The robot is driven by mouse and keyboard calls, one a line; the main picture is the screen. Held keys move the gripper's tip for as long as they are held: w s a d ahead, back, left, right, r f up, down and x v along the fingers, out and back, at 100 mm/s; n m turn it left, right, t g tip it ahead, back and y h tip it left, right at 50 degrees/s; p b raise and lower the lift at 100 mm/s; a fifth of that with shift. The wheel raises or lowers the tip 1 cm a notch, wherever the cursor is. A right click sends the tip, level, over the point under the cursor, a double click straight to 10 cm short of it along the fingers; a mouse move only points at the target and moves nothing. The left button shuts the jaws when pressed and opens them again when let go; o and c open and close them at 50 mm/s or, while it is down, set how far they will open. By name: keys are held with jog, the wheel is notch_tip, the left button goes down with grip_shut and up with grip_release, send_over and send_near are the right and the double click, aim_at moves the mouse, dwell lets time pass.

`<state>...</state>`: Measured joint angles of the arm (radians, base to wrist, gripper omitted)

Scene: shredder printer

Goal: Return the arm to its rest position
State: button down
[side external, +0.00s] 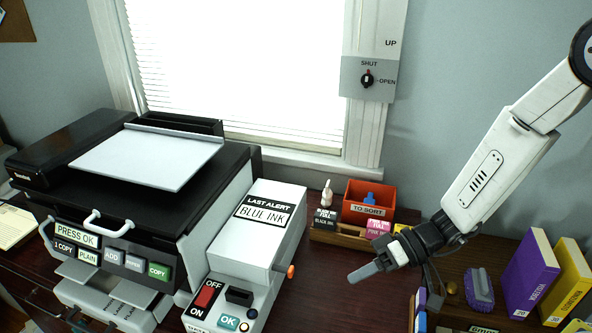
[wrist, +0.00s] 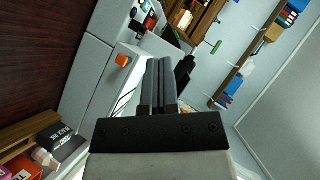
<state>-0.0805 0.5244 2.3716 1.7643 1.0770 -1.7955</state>
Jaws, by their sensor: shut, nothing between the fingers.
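My gripper (side external: 366,273) hangs in the air over the dark desk, to the right of the shredder box in the side external view. My white arm comes down to it from the upper right. The gripper's dark fingers are together with nothing between them. They also show side by side in the middle of the wrist view (wrist: 159,75). In the wrist view the fingers lie in front of the grey-white machine with an orange knob (wrist: 122,60).
A printer (side external: 130,190) stands at left, beside a white box labelled BLUE INK (side external: 262,215). An orange TO SORT bin (side external: 369,199) and ink boxes (side external: 325,219) sit behind my gripper. Purple (side external: 531,268) and yellow (side external: 567,282) books stand at right. Bare desk (side external: 320,285) shows below my gripper.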

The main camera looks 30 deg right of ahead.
jog(key=s+d+f+m+g+h, duration=0.1)
jog(key=s+d+f+g+h, duration=0.1)
jog(key=s+d+g+h, duration=0.35)
jog(key=d+r+m+t+h, duration=0.2)
jog(key=d+t+h, duration=0.3)
jog(key=d, duration=0.7)
jog(key=shift+w+d+r+h, duration=0.3)
jog(key=shift+r+h, duration=0.4)
jog(key=shift+h, duration=0.35)
